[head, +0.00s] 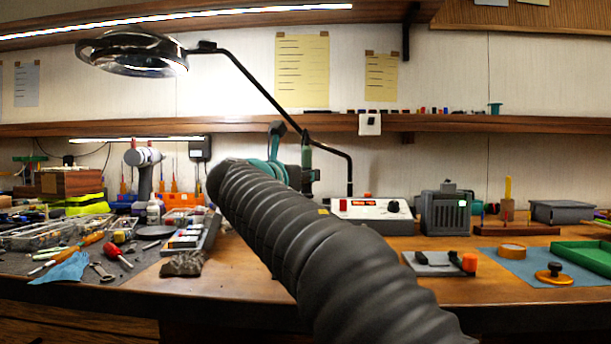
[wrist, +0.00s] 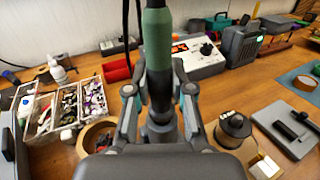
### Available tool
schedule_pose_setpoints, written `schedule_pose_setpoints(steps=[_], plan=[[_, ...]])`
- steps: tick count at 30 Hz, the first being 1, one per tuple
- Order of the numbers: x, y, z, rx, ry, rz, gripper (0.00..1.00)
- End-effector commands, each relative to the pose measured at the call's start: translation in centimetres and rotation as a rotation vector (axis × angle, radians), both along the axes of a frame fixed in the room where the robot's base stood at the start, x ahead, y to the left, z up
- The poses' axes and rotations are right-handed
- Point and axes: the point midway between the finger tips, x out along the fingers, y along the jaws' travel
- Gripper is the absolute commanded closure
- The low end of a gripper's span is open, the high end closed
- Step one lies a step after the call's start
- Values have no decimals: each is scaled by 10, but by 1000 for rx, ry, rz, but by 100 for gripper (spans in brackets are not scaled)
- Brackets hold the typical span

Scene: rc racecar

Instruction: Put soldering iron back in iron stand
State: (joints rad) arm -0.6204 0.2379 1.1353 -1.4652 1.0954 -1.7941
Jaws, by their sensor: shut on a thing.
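My gripper (wrist: 160,84) is shut around the dark lower part of the soldering iron in the wrist view. The iron's green handle (wrist: 158,40) rises upright above the fingers. In the head view the green handle (head: 307,161) shows just past the end of my ribbed arm, which hides most of the gripper. The iron's tip is hidden behind the gripper. I cannot clearly make out the iron stand. A dark round piece on a light base (wrist: 235,126) stands right of the gripper, apart from it; I cannot tell what it is.
A white soldering station (head: 372,214) stands behind the gripper. A compartment tray (wrist: 66,108) and a tan ring (wrist: 90,134) lie to the left. A grey plate (wrist: 285,128) lies to the right. A magnifier lamp (head: 133,54) hangs above. The bench front between them is fairly clear.

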Motion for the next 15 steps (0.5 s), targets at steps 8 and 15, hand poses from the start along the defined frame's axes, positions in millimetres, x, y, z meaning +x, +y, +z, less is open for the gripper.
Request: schedule_pose_setpoints(steps=[8,15], plan=[[0,0,-8,0,0,0,100],[0,0,-8,0,0,0,100]])
